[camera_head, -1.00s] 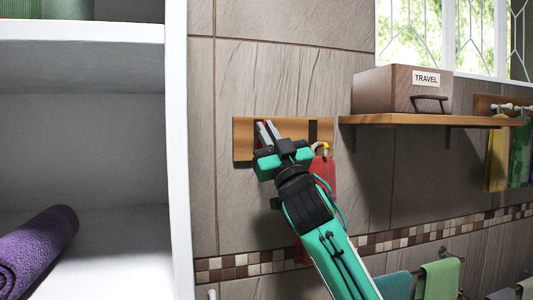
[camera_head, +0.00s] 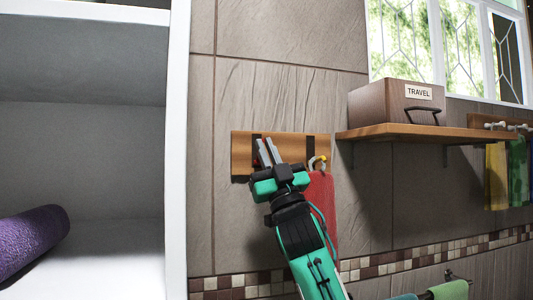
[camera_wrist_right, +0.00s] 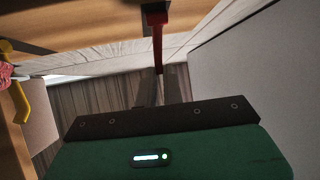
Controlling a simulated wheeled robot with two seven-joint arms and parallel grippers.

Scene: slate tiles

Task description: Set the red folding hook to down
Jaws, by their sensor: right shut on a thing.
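A wooden hook board (camera_head: 241,160) is fixed to the tiled wall, with dark mounts on it. The red folding hook (camera_wrist_right: 157,42) hangs from a dark mount (camera_wrist_right: 155,10) in the right wrist view; in the head view it is mostly hidden by my gripper. My right gripper (camera_head: 268,150) is at the left part of the board, its fingers shut on the red hook; the fingers also show in the wrist view (camera_wrist_right: 158,90). The hook's exact angle is hard to tell. My left gripper is not in view.
A yellow hook (camera_head: 319,161) on the board's right side holds a red cloth (camera_head: 320,205), close beside my gripper. A shelf (camera_head: 420,132) with a TRAVEL box (camera_head: 385,103) is to the right. A white cabinet (camera_head: 177,220) with a purple roll (camera_head: 32,238) stands left.

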